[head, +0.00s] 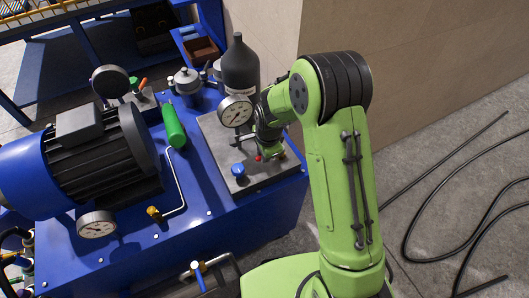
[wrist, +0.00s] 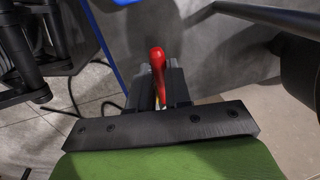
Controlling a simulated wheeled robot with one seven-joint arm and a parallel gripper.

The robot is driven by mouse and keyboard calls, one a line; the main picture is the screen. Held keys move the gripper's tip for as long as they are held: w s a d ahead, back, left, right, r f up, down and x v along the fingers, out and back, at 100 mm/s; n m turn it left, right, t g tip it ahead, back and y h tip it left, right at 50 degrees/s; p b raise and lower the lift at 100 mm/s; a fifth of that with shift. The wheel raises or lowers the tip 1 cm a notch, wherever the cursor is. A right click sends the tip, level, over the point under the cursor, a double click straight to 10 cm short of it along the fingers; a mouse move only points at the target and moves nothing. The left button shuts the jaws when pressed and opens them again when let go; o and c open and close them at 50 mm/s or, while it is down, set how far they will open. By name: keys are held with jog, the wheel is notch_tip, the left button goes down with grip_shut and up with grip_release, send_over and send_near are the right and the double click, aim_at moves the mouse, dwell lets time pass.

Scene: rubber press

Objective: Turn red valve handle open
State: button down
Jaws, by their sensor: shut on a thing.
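The red valve handle (wrist: 157,62) shows in the wrist view between the dark fingers of my gripper (wrist: 160,88). My gripper is shut on it, and the handle's rounded red end sticks up past the fingers. The handle's lower part is hidden by the fingers and the dark plate of the wrist. In the head view my gripper is over the grey plate, at the right end of the blue machine, largely hidden by my green arm. A small red spot (head: 258,158) shows there beside the gripper; I cannot tell whether it is the handle.
A pressure gauge (head: 236,111) and a black bottle (head: 240,68) stand close behind my gripper. A blue knob (head: 238,170) sits on the grey plate (head: 218,132). A green cylinder (head: 173,125) and a blue motor (head: 40,175) are to the left. Black cables (head: 420,215) lie on the floor at right.

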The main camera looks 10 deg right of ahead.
jog(key=shift+w, duration=0.1)
jog(key=c, duration=1.1)
grip_release()
jog(key=s+r+p, duration=0.1)
jog(key=r, duration=0.4)
jog(key=s+r+p, duration=0.1)
jog(key=r, duration=0.4)
jog(key=s+d+r+p, duration=0.1)
jog(key=r+p, duration=0.1)
jog(key=r, duration=0.3)
jog(key=shift+r, duration=0.25)
jog(key=shift+r, duration=0.1)
jog(key=s+d+r+n+t+p, duration=0.2)
jog(key=s+d+r+n, duration=0.2)
jog(key=s+r+n, duration=0.65)
jog(key=s, duration=0.3)
jog(key=s+d+r+n+t, duration=0.1)
jog(key=s+r+n, duration=0.1)
jog(key=s, duration=0.3)
jog(key=s+d+r+n, duration=0.1)
jog(key=s+r+n, duration=0.1)
jog(key=s, duration=0.2)
jog(key=shift+s+d+r+h+p, duration=0.2)
jog(key=shift+s+h+p, duration=0.05)
jog(key=shift+h+p, duration=0.1)
